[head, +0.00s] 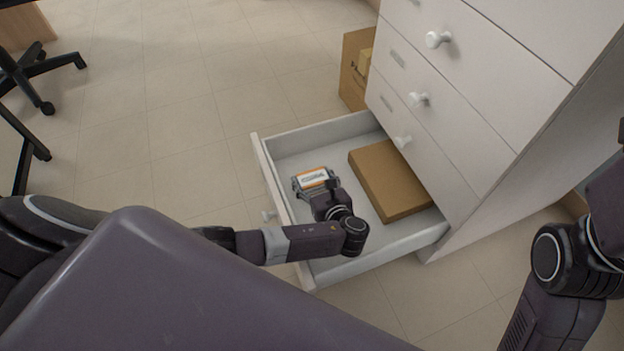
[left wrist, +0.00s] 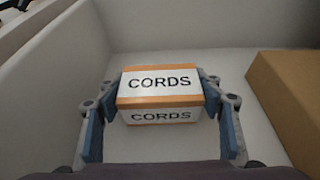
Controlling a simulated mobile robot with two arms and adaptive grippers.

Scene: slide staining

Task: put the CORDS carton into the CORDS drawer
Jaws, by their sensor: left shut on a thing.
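The CORDS carton (left wrist: 160,84) is white with orange edges and black lettering. It also shows in the head view (head: 313,178), over the open bottom drawer (head: 355,133). My left gripper (head: 316,182) is shut on the carton, a finger on each side in the left wrist view (left wrist: 160,100). Gripper and carton are within the drawer's walls; I cannot tell if the carton touches the drawer floor. The drawer's label is not visible. My right gripper is out of view; only part of my right arm shows at the right edge of the head view.
A flat brown box (head: 389,180) lies in the drawer, right of the carton; it shows in the left wrist view too (left wrist: 288,100). The white cabinet (head: 480,90) has shut drawers above. An open cardboard box (head: 352,80) stands behind it. Free drawer floor surrounds the carton.

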